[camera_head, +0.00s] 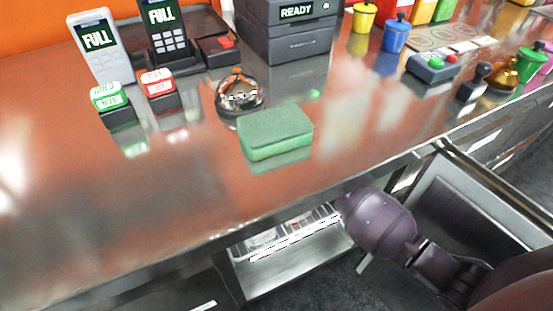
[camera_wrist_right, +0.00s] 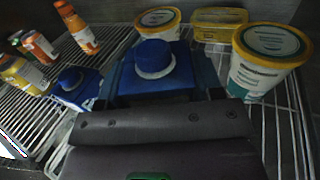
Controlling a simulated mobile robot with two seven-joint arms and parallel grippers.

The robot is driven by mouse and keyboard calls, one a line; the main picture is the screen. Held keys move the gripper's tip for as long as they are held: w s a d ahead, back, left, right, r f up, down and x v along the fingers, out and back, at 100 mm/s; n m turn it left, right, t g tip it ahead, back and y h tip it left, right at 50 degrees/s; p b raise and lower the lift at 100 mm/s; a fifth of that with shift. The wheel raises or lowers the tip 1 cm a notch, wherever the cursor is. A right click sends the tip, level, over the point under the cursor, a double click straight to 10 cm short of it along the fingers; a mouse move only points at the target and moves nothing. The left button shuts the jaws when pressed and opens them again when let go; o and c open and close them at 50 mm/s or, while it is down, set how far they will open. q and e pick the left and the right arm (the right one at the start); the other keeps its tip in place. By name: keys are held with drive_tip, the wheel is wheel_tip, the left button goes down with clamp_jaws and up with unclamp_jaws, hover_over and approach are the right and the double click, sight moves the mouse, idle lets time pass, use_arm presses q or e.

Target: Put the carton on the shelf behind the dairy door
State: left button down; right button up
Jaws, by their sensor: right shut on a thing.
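My right gripper (camera_wrist_right: 160,92) shows in the right wrist view, shut on a blue carton (camera_wrist_right: 150,82) with a round blue and white cap (camera_wrist_right: 155,58). The carton is over or on a wire shelf (camera_wrist_right: 125,40) inside a cabinet; I cannot tell whether its base touches the wires. In the head view my right arm reaches down under the counter, and its gripper and the carton are hidden. An open door (camera_head: 487,205) stands at the right, below the counter. My left gripper is out of view.
A second blue carton (camera_wrist_right: 77,84) stands just left of the held one. White tubs with yellow lids (camera_wrist_right: 262,65) and a yellow box (camera_wrist_right: 219,24) stand behind and right. A green sponge (camera_head: 275,133) lies on the counter (camera_head: 120,220).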

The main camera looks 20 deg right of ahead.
drive_tip(key=shift+w+a, duration=0.25)
drive_tip(key=shift+w, duration=0.25)
wheel_tip(320, 180, down, 3)
drive_tip(key=shift+r+b, duration=0.1)
drive_tip(key=shift+b, duration=0.65)
drive_tip(key=shift+f, duration=0.45)
drive_tip(key=shift+w+r, duration=0.1)
drive_tip(key=shift+r, duration=0.15)
drive_tip(key=shift+f+b, duration=0.3)
drive_tip(key=shift+b, duration=0.05)
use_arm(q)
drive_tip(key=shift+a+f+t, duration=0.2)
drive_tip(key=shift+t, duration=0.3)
use_arm(e)
drive_tip(key=o, duration=1.1)
drive_tip(key=shift+r, duration=0.15)
